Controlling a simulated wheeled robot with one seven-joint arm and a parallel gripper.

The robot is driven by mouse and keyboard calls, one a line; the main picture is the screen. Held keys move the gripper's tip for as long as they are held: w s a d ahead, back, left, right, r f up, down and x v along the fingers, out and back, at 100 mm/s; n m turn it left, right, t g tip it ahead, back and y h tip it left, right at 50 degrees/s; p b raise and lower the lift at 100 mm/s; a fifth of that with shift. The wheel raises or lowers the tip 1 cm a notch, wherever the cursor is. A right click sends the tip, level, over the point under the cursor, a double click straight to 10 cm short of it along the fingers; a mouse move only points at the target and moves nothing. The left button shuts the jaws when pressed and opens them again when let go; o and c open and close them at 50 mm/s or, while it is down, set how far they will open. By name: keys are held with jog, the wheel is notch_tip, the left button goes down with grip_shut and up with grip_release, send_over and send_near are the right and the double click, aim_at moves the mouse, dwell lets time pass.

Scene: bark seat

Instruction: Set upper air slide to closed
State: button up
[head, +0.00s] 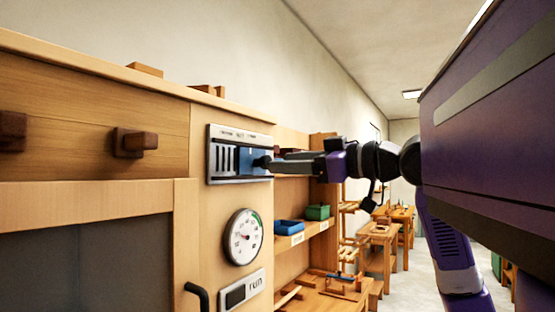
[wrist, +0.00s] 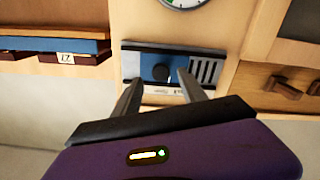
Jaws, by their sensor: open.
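The upper air slide (head: 238,153) is a metal plate on the wooden cabinet front, with a row of dark slots uncovered at its left and a blue sliding panel at its right. In the wrist view the plate (wrist: 207,70) appears turned over, with the slots at the right. A round dark knob (wrist: 160,73) stands out from the blue panel. My gripper (head: 268,163) reaches in from the right at the knob. In the wrist view my open gripper (wrist: 158,78) has one finger on each side of the knob; contact cannot be told.
A round dial (head: 243,237) and a small display panel (head: 242,289) sit below the slide. A drawer with wooden knobs (head: 132,143) is at the left. Shelves with a blue tray (head: 289,227) and a green box (head: 317,212) stand to the right. A dark handle (head: 197,294) juts out below.

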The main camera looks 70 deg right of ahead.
aim_at(259, 161)
jog(key=x, duration=0.3)
jog(key=shift+w+p, duration=0.15)
jog(key=shift+p, duration=0.15)
grip_shut()
jog(key=shift+a, duration=0.1)
dwell(1.1)
